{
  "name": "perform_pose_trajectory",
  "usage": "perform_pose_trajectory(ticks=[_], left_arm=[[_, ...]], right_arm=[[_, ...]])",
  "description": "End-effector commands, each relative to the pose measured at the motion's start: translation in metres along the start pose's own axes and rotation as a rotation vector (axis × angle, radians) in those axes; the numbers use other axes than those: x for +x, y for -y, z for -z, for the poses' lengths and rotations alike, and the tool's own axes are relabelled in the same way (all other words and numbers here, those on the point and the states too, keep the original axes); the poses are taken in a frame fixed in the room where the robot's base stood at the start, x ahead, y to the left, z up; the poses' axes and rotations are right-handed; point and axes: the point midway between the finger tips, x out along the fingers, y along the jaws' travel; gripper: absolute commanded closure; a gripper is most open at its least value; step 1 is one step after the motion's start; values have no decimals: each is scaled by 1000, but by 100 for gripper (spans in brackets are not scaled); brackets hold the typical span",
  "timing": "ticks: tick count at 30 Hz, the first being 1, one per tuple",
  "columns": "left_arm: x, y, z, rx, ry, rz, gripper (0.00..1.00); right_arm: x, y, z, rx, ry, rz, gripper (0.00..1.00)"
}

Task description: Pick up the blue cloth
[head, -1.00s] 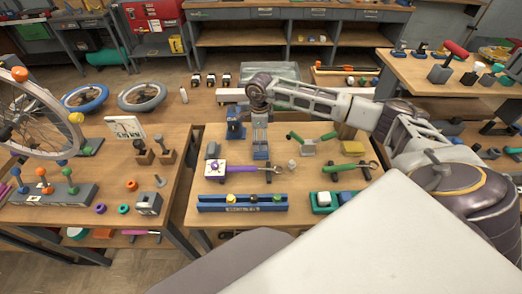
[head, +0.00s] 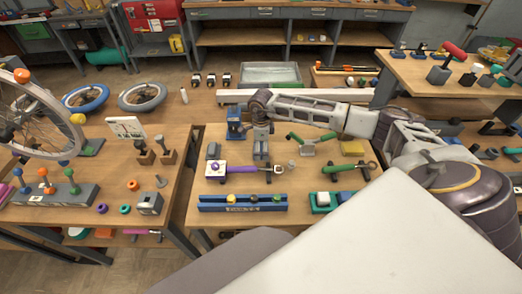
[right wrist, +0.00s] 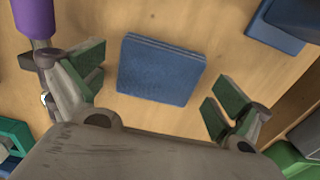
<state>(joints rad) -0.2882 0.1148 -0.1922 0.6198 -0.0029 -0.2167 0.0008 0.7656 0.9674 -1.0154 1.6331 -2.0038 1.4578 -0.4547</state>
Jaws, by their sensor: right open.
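The blue cloth (right wrist: 160,68) is a folded, flat square on the wooden table in the right wrist view. It lies between and slightly ahead of the spread fingers of my right gripper (right wrist: 155,86), with bare wood on both sides. The gripper is open and empty, and its fingers do not touch the cloth. In the head view my right gripper (head: 261,150) points down over the table's middle and largely hides the cloth. My left gripper is not in view.
A purple-handled tool (head: 240,169) lies close in front of the gripper. A blue block-like fixture (head: 235,124) stands behind it to the left. A long blue rack (head: 243,203) lies at the front edge.

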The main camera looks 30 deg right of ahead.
Motion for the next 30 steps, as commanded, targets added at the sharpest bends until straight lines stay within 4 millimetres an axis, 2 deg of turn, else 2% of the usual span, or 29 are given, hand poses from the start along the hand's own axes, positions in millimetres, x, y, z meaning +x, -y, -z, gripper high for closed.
perform_pose_trajectory(ticks=[14,17,24,30], left_arm=[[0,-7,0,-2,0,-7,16],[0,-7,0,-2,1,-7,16],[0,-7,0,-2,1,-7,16],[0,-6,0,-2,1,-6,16]], right_arm=[[2,0,0,-1,1,0,0],[2,0,0,0,1,0,10],[2,0,0,0,1,0,41],[2,0,0,0,1,0,44]])
